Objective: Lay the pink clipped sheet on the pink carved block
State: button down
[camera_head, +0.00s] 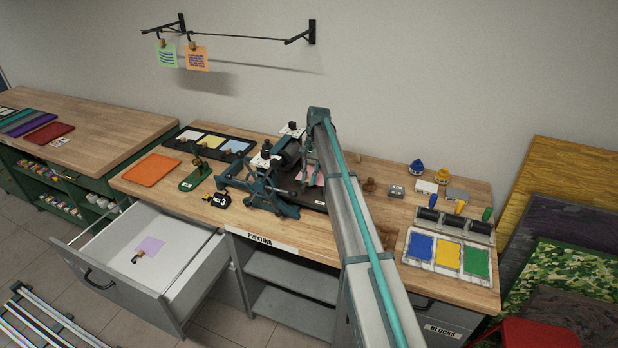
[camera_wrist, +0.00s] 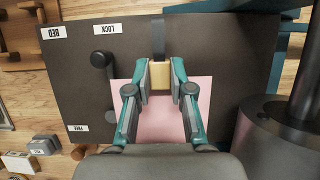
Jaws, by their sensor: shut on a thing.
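My gripper (camera_wrist: 160,82) is shut on a tan clip (camera_wrist: 160,74) at the edge of the pink sheet (camera_wrist: 200,105). The sheet lies flat-looking below my fingers, over the dark press bed (camera_wrist: 85,85); I cannot tell whether it touches what is under it. A pink patch also shows in the head view (camera_head: 305,178), beside my arm, on the press. The pink carved block is not clearly visible; it may be hidden under the sheet. A small pale pink patch shows beside the roller in the wrist view, too little to identify.
The press (camera_head: 262,188) and its dark grey roller (camera_wrist: 285,138) stand close to the sheet. A black-knobbed lever (camera_wrist: 103,58) is on the bed. The open drawer (camera_head: 185,265) holds a lilac clipped sheet (camera_head: 151,244). Ink trays (camera_head: 445,268) lie at the right of the bench.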

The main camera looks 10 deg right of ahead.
dwell(0.3)
jog(key=c, duration=0.9)
grip_release()
jog(key=shift+c, duration=0.2)
jog(key=shift+r+p, duration=1.85)
jog(key=shift+r, duration=2.15)
